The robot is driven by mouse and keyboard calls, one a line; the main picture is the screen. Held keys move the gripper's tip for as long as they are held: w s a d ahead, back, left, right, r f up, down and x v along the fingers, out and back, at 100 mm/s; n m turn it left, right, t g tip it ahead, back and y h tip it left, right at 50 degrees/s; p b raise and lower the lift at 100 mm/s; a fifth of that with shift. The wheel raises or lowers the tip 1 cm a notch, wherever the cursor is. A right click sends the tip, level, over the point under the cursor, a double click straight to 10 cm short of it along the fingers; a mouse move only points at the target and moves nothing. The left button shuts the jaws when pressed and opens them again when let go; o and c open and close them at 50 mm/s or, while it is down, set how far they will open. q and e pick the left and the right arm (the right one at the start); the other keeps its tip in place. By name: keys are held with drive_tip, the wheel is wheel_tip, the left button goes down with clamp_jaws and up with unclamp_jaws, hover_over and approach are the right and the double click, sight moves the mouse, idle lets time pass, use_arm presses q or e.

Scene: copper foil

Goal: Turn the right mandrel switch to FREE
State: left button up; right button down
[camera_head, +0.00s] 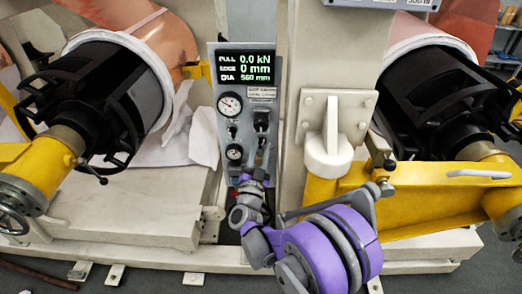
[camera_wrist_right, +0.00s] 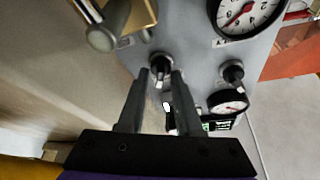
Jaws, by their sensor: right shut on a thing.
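The grey control panel (camera_head: 247,92) stands in the middle of the head view. The right mandrel switch (camera_wrist_right: 160,66), a black knob with a white mark, sits between my right gripper's fingertips (camera_wrist_right: 160,76) in the wrist view. The gripper is shut on it; its label cannot be read. In the head view my right gripper (camera_head: 258,163) reaches the panel's lower part from below. A similar black knob (camera_wrist_right: 233,73) sits between the two gauges, clear of the fingers. Another dark control (camera_wrist_right: 170,116) shows beyond the fingers. My left gripper is out of view.
The panel carries a lit display (camera_head: 246,68) and two round gauges, a larger one (camera_wrist_right: 246,14) and a smaller one (camera_wrist_right: 228,101). A brass-coloured part with a rounded lever (camera_wrist_right: 104,36) is near the fingers. A cream post (camera_head: 333,130) and yellow arm (camera_head: 420,200) stand right.

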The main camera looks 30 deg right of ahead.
drive_tip(key=shift+m+g, duration=0.4)
drive_tip(key=shift+m, duration=0.3)
drive_tip(key=shift+m+h, duration=0.3)
drive_tip(key=c, duration=0.9)
unclamp_jaws()
drive_tip(key=shift+c, duration=0.2)
drive_tip(key=shift+s+a, duration=0.1)
drive_tip(key=shift+a, duration=0.05)
drive_tip(key=b+v, duration=0.2)
drive_tip(key=v, duration=0.8)
drive_tip(key=shift+s+a, duration=0.15)
drive_tip(key=shift+s, duration=0.1)
